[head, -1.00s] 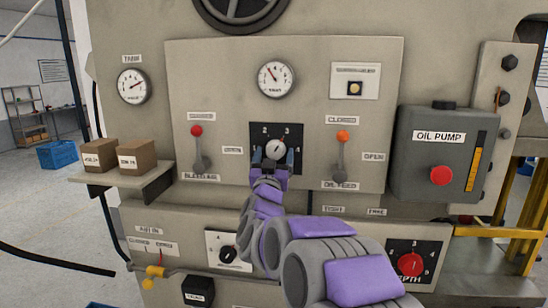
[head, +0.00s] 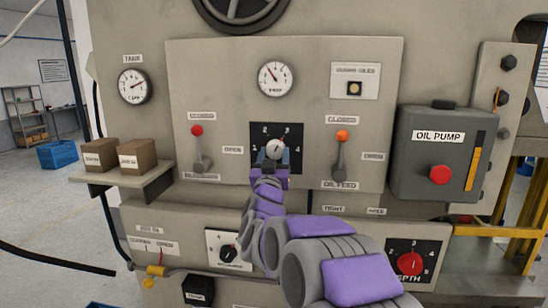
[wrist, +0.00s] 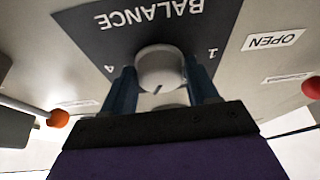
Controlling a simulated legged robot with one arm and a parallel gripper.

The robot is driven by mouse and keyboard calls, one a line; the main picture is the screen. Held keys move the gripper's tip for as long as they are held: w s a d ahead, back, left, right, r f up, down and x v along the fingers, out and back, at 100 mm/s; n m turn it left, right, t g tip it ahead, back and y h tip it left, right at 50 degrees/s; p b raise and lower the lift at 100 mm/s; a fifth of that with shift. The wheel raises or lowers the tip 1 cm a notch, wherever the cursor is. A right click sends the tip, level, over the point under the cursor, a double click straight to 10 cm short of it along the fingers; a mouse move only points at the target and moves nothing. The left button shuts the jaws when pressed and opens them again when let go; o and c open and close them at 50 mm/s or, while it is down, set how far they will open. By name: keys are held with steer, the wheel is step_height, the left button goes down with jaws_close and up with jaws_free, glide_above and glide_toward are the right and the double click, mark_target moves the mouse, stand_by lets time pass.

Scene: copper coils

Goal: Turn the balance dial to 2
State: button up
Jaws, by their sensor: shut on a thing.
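The balance dial (head: 275,149) is a light grey round knob on a black square plate marked with numerals. In the wrist view the knob (wrist: 160,68) appears upside down under the word BALANCE, with 4 on the left and 1 on the right. My gripper (wrist: 162,88) is shut on the knob, one blue finger on each side. In the head view my gripper (head: 273,166) hides the plate's lower part.
Levers with a red knob (head: 197,131) and an orange knob (head: 342,136) flank the dial. A shelf with two boxes (head: 136,154) juts out at left. The oil pump box (head: 438,150) protrudes at right. A depth dial (head: 410,263) is at lower right.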

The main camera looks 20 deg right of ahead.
steer(key=n+y, duration=0.1)
steer(key=n, duration=0.1)
steer(key=n+y, duration=0.1)
steer(key=n, duration=0.2)
steer(key=shift+s+d+t, duration=0.1)
steer(key=shift+d+t, duration=0.1)
steer(key=shift+t, duration=0.2)
steer(key=n+y, duration=0.1)
steer(key=n, duration=0.1)
steer(key=n+y, duration=0.2)
steer(key=n, duration=0.1)
steer(key=shift+s+d+r+b, duration=0.1)
steer(key=shift+r+b, duration=0.1)
steer(key=shift+b, duration=0.15)
steer(key=shift+n+y+p, duration=0.2)
steer(key=shift+n+y, duration=0.35)
steer(key=shift+n, duration=0.8)
steer(key=shift+n+y+p, duration=0.2)
steer(key=shift+n+y, duration=0.35)
steer(key=shift+n, duration=0.8)
steer(key=o, duration=1)
steer(key=shift+o, duration=0.2)
steer(key=shift+f, duration=0.1)
